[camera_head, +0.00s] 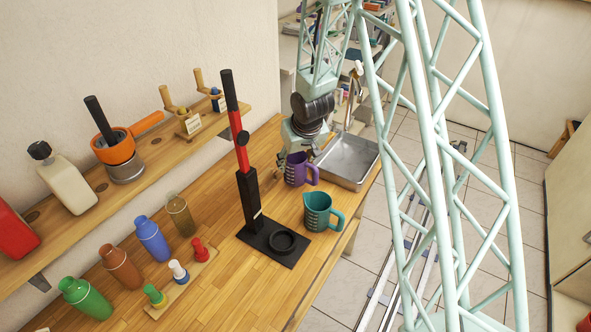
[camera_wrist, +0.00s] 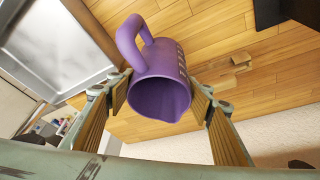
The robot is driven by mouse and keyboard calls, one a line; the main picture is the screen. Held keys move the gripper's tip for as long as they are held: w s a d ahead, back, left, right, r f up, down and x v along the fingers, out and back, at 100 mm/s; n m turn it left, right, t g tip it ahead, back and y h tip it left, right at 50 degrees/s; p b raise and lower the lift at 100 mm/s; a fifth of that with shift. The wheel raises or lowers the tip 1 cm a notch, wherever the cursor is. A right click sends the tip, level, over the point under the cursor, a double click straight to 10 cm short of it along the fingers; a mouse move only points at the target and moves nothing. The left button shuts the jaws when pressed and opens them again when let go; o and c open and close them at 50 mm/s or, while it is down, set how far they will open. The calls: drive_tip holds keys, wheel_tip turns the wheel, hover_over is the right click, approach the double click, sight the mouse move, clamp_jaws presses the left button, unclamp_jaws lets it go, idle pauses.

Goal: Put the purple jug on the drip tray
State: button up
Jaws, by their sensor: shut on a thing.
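The purple jug (camera_head: 296,170) is at the back of the wooden counter, its handle to the right. My gripper (camera_head: 302,148) is above it and shut on it. In the wrist view the purple jug (camera_wrist: 160,92) is between the two fingers, its open mouth facing the camera. I cannot tell whether its bottom touches the counter. A shallow steel tray or basin (camera_head: 352,180) lies just right of the jug; its edge shows at the wrist view's upper left (camera_wrist: 62,45). A black base with a ring (camera_head: 272,252) is nearer; I cannot tell which is the drip tray.
A teal jug (camera_head: 318,212) stands in front of the purple one. A tall black stand with a red lever (camera_head: 243,150) rises to its left. Several colored bottles (camera_head: 150,238) and small pegs (camera_head: 179,271) stand at the left. A wall shelf (camera_head: 165,160) runs above them.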

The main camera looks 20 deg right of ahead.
drive_tip(key=shift+f, duration=1.55)
drive_tip(key=shift+f+b, duration=0.15)
drive_tip(key=shift+b, duration=0.25)
drive_tip(key=o, duration=0.9)
drive_tip(key=shift+v, duration=1.15)
drive_tip(key=shift+p+v, duration=2.25)
drive_tip(key=shift+v, duration=3.45)
